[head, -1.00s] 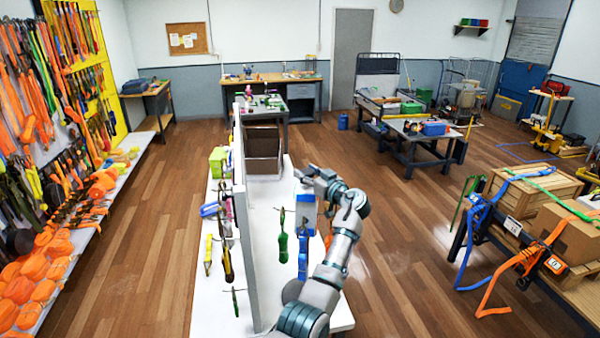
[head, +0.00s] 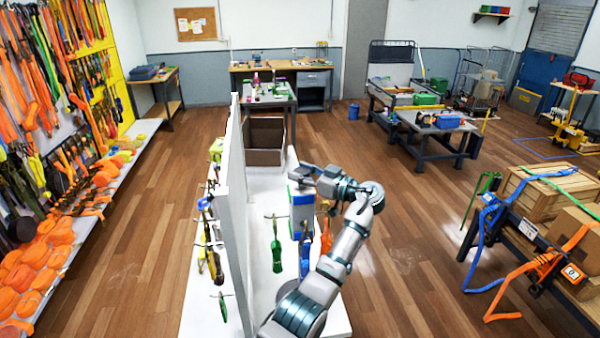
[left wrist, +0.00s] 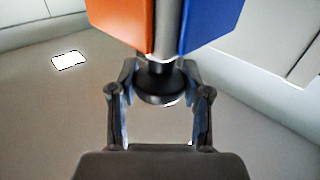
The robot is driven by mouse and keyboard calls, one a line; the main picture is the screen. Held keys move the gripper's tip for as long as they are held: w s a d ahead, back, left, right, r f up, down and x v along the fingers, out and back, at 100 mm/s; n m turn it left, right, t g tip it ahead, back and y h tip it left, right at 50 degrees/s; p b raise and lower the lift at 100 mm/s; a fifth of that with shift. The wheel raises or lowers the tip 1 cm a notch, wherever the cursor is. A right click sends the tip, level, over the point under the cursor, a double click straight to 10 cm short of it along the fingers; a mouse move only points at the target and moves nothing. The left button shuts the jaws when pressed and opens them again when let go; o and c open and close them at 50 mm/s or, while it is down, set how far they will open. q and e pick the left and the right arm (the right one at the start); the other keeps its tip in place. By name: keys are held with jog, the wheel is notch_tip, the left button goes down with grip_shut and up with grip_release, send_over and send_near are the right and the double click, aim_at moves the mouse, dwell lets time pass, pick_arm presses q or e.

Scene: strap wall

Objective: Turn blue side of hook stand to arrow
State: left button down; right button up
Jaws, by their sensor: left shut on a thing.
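The hook stand (head: 303,208) stands upright on the white bench, with a blue face towards me and a green side at its left edge. A green strap (head: 276,255), a blue strap (head: 304,258) and an orange strap (head: 326,238) hang around it. My left gripper (head: 314,178) is at the top of the stand. In the left wrist view, its fingers (left wrist: 160,90) are around the dark round knob on the stand's post, beside an orange face (left wrist: 122,24) and a blue face (left wrist: 208,22). I cannot make out the arrow. My right gripper is not in view.
A grey upright panel (head: 233,205) runs along the bench left of the stand. An open brown box (head: 265,158) sits on the bench behind it. Crates and straps (head: 550,205) are at the right. The wooden floor between is clear.

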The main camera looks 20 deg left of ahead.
pick_arm(q)
jog(key=c, duration=0.5)
grip_release()
jog(key=shift+r, duration=0.1)
jog(key=shift+c, duration=0.2)
jog(key=shift+w+d, duration=0.1)
jog(key=shift+w, duration=0.05)
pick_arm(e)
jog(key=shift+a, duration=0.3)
pick_arm(q)
jog(key=shift+d, duration=0.1)
jog(key=s+d, duration=0.2)
jog(key=d, duration=1)
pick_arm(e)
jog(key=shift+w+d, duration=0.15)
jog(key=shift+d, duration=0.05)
pick_arm(q)
jog(key=shift+a, duration=0.15)
jog(key=shift+f, duration=0.2)
